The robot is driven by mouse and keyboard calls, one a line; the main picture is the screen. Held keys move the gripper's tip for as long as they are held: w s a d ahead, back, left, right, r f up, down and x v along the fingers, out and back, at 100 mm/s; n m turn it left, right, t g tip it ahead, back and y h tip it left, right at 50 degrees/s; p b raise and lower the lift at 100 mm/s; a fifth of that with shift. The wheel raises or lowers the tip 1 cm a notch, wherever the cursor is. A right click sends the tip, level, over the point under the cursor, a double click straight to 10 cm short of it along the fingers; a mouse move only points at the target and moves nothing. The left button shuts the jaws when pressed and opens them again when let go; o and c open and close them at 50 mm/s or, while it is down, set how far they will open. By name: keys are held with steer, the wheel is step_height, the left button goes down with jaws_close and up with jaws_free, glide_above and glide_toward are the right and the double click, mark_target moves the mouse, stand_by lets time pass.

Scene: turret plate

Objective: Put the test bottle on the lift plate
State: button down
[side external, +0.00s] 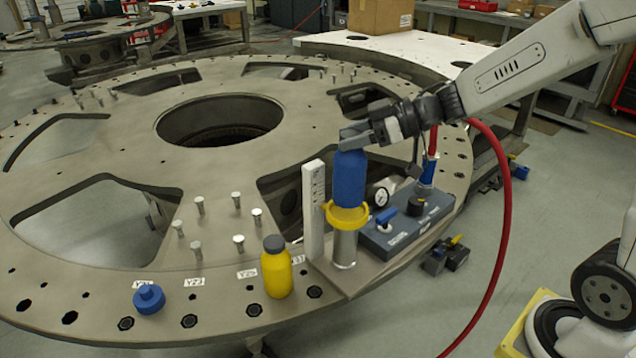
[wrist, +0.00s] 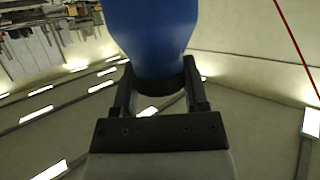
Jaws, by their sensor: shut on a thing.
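A blue bottle (side external: 349,178), which I take as the test bottle, hangs upright from my gripper (side external: 354,138). My jaws are shut on its dark neck at the top. In the wrist view the blue bottle (wrist: 155,35) fills the top middle, its neck between the two fingers of my gripper (wrist: 160,88). The yellow lift plate (side external: 347,217) sits on a silver cylinder (side external: 345,250) directly below the bottle. The bottle's base overlaps the plate in the side view; whether they touch, I cannot tell.
A white upright scale (side external: 313,210) stands close left of the bottle. A grey control box (side external: 408,225) with a gauge and knobs is close right. A yellow bottle (side external: 277,270) and a blue knob-like part (side external: 149,298) stand on the turret plate (side external: 60,250). A red hose (side external: 505,200) hangs right.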

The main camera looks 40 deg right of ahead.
mark_target(352, 152)
steer(key=shift+f, duration=1.55)
steer(key=shift+c, duration=0.5)
jaws_free()
steer(key=shift+s+d+r, duration=0.1)
steer(key=shift+r, duration=0.1)
steer(key=v, duration=1.1)
steer(key=shift+s+d+r, duration=0.2)
steer(key=shift+s, duration=0.1)
steer(key=shift+w, duration=0.15)
